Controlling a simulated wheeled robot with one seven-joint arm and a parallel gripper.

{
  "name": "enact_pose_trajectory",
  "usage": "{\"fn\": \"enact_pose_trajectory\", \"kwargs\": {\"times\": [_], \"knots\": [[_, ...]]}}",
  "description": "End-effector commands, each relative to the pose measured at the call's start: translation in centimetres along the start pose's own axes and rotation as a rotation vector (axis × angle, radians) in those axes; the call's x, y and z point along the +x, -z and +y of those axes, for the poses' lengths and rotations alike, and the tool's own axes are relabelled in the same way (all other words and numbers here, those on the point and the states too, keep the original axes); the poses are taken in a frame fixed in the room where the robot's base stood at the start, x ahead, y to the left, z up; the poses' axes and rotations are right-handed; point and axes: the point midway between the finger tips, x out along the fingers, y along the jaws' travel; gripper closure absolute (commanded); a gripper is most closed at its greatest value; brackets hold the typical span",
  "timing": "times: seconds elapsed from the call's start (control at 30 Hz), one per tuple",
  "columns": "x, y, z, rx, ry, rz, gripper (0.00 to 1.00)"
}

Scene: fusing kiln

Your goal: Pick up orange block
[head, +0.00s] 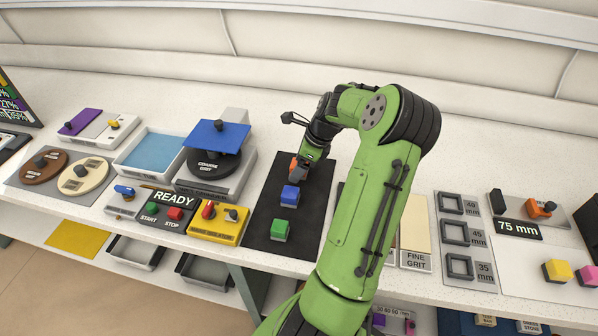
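An orange block (293,164) shows as a small patch at the far end of a dark mat (261,220). My gripper (299,176) is over the far part of the mat, right at the orange block, and covers most of it. I cannot tell whether the fingers touch it or stand around it, nor whether they are open or shut. A blue block (289,196) sits just nearer on the mat, and a green block (280,230) sits nearer still.
Left of the mat are a yellow control box (220,221), a START/STOP panel (163,205) and a grinder with a blue plate (217,134). My arm hides the counter to the right. Farther right are square gauges (459,233) and yellow and pink blocks (558,270).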

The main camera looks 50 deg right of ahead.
Motion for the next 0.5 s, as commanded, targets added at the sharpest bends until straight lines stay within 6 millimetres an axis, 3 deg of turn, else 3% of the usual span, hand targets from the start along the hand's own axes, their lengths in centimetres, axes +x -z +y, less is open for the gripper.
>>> {"fn": "enact_pose_trajectory", "kwargs": {"times": [0.27, 0.5], "knots": [[0.54, -0.06, -0.01, -0.001, 0.001, 0.000, 0.24], [0.52, -0.05, -0.01, -0.001, 0.001, 0.000, 0.61]]}}
